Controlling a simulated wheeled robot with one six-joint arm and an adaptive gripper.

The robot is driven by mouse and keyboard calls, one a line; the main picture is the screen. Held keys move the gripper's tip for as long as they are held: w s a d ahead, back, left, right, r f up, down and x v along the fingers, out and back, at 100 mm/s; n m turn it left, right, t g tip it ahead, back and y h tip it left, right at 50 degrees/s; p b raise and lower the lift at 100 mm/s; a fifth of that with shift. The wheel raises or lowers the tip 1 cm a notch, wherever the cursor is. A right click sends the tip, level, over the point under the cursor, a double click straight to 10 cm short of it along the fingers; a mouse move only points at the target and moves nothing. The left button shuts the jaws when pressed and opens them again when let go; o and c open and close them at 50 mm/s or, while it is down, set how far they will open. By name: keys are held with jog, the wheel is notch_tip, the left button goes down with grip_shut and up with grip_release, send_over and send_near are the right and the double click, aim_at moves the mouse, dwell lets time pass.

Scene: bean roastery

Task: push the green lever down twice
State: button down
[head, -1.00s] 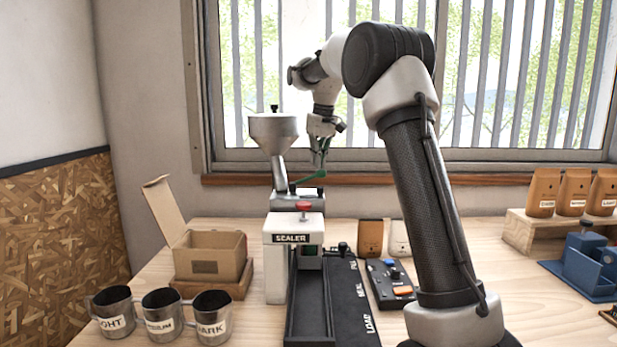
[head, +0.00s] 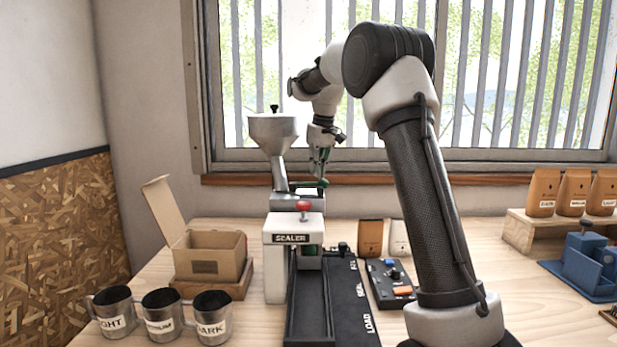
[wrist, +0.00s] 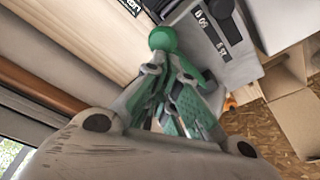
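The green lever (head: 322,183) sticks out to the right from the metal hopper machine (head: 272,130) at the back of the bench. It now lies about level. My gripper (head: 321,179) points down from above with its fingertips at the lever's outer end, seemingly touching it. In the wrist view, the lever's round green knob (wrist: 162,39) shows just past the tips of my gripper (wrist: 168,66). The green-padded fingers are drawn together, with nothing visible held between them. The exact contact is partly hidden by the fingers.
The white sealer (head: 292,228) with a red knob stands in front of the hopper, beside a black track (head: 310,305). An open cardboard box (head: 210,255) and several labelled cups (head: 162,315) are at left. A button panel (head: 390,283) and pouches (head: 370,238) are at right.

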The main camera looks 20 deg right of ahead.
jog(key=shift+f, duration=0.1)
notch_tip(320, 180, up, 6)
dwell(0.8)
dwell(1.6)
notch_tip(320, 180, up, 5)
jog(key=s, duration=0.2)
jog(key=shift+s+d+f, duration=0.1)
jog(key=shift+f, duration=3.1)
jog(key=shift+w, duration=0.2)
